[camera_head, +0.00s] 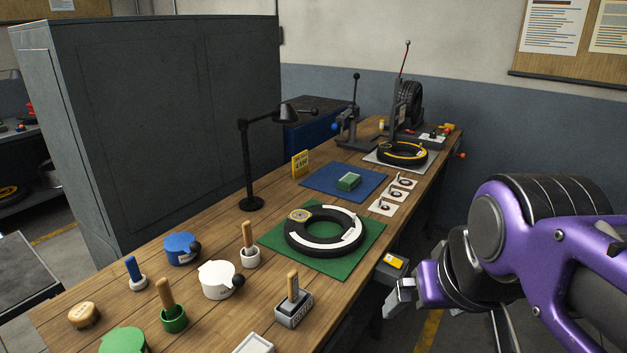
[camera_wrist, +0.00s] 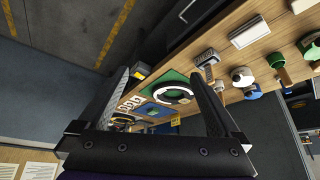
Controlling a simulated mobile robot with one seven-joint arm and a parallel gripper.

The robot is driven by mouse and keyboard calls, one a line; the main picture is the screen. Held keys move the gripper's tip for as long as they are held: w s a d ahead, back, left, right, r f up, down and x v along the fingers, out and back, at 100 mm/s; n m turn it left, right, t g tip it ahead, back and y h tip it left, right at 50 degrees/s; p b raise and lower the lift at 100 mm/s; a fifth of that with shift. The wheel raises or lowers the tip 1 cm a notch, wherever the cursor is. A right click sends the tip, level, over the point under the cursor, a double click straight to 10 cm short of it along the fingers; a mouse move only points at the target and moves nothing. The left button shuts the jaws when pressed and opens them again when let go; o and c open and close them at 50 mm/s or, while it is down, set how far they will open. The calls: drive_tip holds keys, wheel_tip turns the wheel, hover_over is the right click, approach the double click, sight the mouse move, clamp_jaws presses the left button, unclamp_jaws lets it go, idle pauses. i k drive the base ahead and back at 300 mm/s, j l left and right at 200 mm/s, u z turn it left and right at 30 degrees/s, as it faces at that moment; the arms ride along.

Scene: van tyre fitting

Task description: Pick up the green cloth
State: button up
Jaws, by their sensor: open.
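A small green folded block (camera_head: 348,181), which looks like the green cloth, lies on a blue mat (camera_head: 318,178) in the middle of the bench. The blue mat also shows small between my fingers in the wrist view (camera_wrist: 146,107); the cloth is too small there to make out surely. A larger flat green mat (camera_head: 345,262) lies nearer, under a black and white ring. My gripper (camera_head: 402,290) is off the bench's right edge, apart from the cloth. In the wrist view its two fingers (camera_wrist: 160,78) are spread with nothing held between them.
The wooden bench (camera_head: 205,245) carries a black lamp (camera_head: 252,165), a yellow card (camera_head: 300,163), white picture cards (camera_head: 392,193) and a yellow-marked ring (camera_head: 402,152). Several pots and brushes crowd its near end. A tall grey cabinet (camera_head: 150,120) stands behind on the left.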

sight(347, 182)
drive_tip(key=k+u, duration=0.1)
drive_tip(key=k, duration=0.5)
drive_tip(key=u, duration=1.15)
drive_tip(key=i+l+u, duration=0.15)
drive_tip(key=l, duration=0.15)
drive_tip(key=l+u, duration=0.1)
drive_tip(key=l, duration=0.2)
drive_tip(key=i+l, duration=0.1)
drive_tip(key=l, duration=0.35)
drive_tip(key=i+l, duration=0.1)
drive_tip(key=l, duration=0.4)
drive_tip(key=i+l, duration=0.1)
drive_tip(key=l, duration=0.35)
drive_tip(key=i+l, duration=0.1)
drive_tip(key=l, duration=0.35)
drive_tip(key=i+l, duration=0.1)
drive_tip(key=l, duration=0.4)
drive_tip(key=i+l, duration=0.1)
drive_tip(key=l, duration=0.35)
drive_tip(key=i+l, duration=0.1)
drive_tip(key=l, duration=0.35)
